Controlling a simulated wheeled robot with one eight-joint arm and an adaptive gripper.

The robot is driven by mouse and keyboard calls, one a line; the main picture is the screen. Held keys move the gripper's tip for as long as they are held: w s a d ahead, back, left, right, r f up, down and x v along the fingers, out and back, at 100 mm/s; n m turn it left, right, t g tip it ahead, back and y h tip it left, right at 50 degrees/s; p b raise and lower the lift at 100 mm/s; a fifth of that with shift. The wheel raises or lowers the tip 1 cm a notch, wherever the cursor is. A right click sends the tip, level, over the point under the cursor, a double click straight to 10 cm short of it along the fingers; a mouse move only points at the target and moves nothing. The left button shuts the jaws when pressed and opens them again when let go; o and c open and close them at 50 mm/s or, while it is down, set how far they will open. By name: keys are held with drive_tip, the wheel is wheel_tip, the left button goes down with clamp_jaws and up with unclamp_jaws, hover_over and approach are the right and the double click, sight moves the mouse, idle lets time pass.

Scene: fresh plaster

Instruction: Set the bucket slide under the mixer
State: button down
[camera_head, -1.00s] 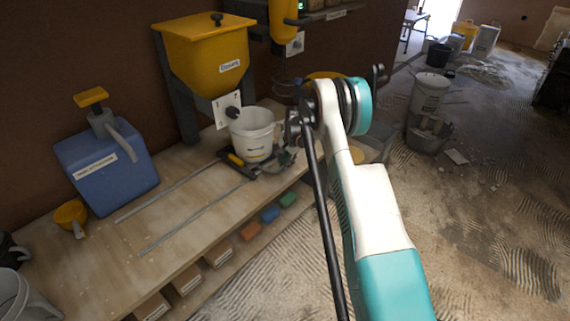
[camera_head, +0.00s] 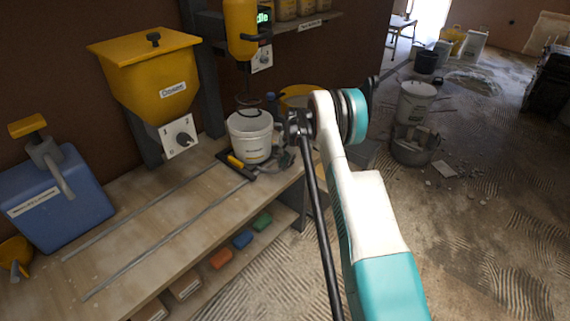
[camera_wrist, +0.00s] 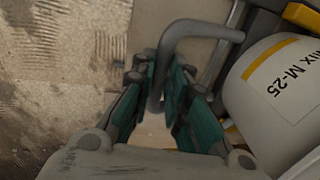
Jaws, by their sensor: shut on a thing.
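The bucket slide (camera_head: 238,165), a dark carriage with a yellow-marked front edge, sits at the far right part of two metal rails (camera_head: 150,215). It carries a white bucket (camera_head: 250,143), labelled "Mix M-25" in the wrist view (camera_wrist: 285,95). The yellow mixer (camera_head: 240,32) hangs above, and its whisk (camera_head: 248,103) appears over the bucket's mouth; exact centring cannot be told. My gripper (camera_wrist: 160,80) is shut on the slide's grey bent handle (camera_wrist: 200,28). In the head view the gripper is partly hidden beside the bucket.
The yellow dosing hopper (camera_head: 150,80) stands left of the bucket over the rails. A blue canister (camera_head: 55,200) is at the bench's left. A yellow bucket (camera_head: 300,95) stands behind the mixing spot.

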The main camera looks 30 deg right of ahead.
drive_tip(key=shift+w+d, duration=0.1)
drive_tip(key=shift+d, duration=0.15)
drive_tip(key=c, duration=1.6)
unclamp_jaws()
drive_tip(key=shift+d, duration=0.1)
drive_tip(key=shift+o, duration=0.2)
wheel_tip(320, 180, up, 12)
drive_tip(key=s, duration=0.2)
drive_tip(key=shift+d, duration=0.3)
drive_tip(key=shift+s, duration=0.1)
